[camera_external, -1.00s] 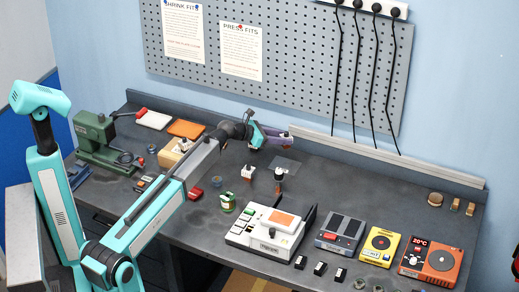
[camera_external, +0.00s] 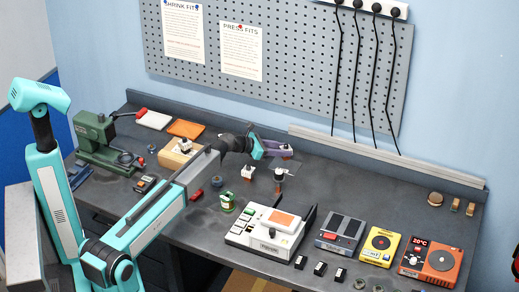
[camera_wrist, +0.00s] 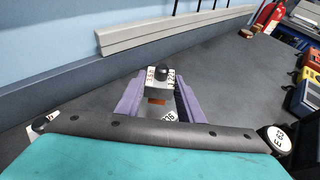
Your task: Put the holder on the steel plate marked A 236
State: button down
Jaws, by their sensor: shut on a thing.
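The holder (camera_wrist: 158,77) is a small grey block with a black knob and printed labels. My gripper (camera_external: 282,151) has its purple fingers shut on it, one on each side in the wrist view. A brownish-orange part shows just below the block. The steel plate (camera_external: 291,168) lies flat on the bench under my gripper. In the wrist view a bit of the plate (camera_wrist: 170,116) shows between the fingers, with part of a number ending in 36. The rest is hidden by the holder and fingers. I cannot tell whether the holder touches the plate.
A white block with a black knob (camera_external: 248,172) and a dark cylinder with a white labelled top (camera_wrist: 278,139) stand close by, on either side in the wrist view. A white bench device (camera_external: 265,235) stands in front. The back rail (camera_external: 400,160) runs behind.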

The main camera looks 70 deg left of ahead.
jog(key=shift+f, duration=1.7)
jog(key=shift+f, duration=0.15)
jog(key=c, duration=1.2)
grip_release()
jog(key=shift+s, duration=0.1)
jog(key=b+v, duration=0.1)
jog(key=v, duration=1.1)
jog(key=shift+b, duration=0.35)
jog(key=shift+r, duration=0.2)
